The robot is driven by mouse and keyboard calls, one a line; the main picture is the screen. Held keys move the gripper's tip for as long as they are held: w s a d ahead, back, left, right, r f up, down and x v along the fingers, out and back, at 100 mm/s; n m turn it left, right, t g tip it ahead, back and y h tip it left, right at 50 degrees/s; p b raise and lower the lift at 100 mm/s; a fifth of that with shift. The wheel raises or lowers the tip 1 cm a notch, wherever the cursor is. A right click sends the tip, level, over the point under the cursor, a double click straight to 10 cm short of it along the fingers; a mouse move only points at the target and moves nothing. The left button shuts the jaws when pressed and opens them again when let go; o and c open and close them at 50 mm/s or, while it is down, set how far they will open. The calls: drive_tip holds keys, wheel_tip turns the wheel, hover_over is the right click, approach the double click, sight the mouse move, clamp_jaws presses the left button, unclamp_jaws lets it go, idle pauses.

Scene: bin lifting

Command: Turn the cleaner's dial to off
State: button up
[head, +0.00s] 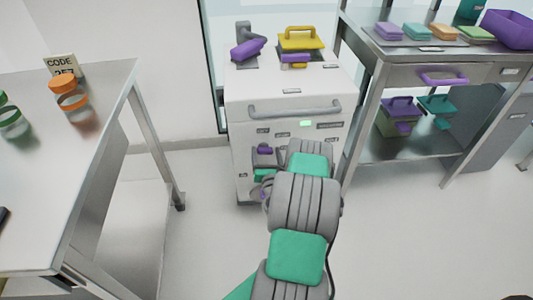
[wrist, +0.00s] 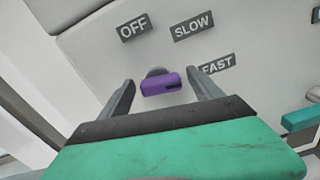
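The cleaner is a white cabinet (head: 290,108) with a grey handle bar and a small lit green display, in the middle of the head view. Its purple dial (wrist: 163,84) is on the front panel in the wrist view, below the labels OFF (wrist: 134,28), SLOW (wrist: 192,25) and FAST (wrist: 217,64). The dial's bar lies roughly level in the picture, its dark mark at the right end towards FAST. My gripper (wrist: 164,88) is open, one finger on each side of the dial, with visible gaps. In the head view my arm partly hides the lower front.
A metal table (head: 85,110) with orange and green-banded jars stands at left. A steel shelf unit (head: 440,60) with coloured boxes stands close on the right. A yellow-handled box (head: 300,40) sits on the cleaner's top. A teal part (wrist: 302,117) sticks out right of the dial.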

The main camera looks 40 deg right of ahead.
drive_tip(key=shift+d, duration=0.1)
drive_tip(key=c, duration=1.2)
drive_tip(key=shift+n, duration=0.4)
drive_tip(key=n+b, duration=0.1)
drive_tip(key=n, duration=0.3)
drive_tip(key=shift+w+a+n+b, duration=0.1)
drive_tip(key=shift+a+n+b, duration=0.1)
drive_tip(key=shift+n+b, duration=0.15)
drive_tip(key=n+b, duration=0.1)
drive_tip(key=n, duration=0.4)
drive_tip(key=shift+w+a+b, duration=0.1)
drive_tip(key=shift+a+b, duration=0.05)
drive_tip(key=shift+b, duration=0.25)
drive_tip(key=n+b, duration=0.1)
drive_tip(key=n, duration=0.4)
drive_tip(key=shift+w+a+b, duration=0.1)
drive_tip(key=shift+a+b, duration=0.05)
drive_tip(key=shift+b, duration=0.15)
drive_tip(key=shift+a+f+n+b, duration=0.15)
drive_tip(key=shift+n+b, duration=0.6)
drive_tip(key=shift+n, duration=1.5)
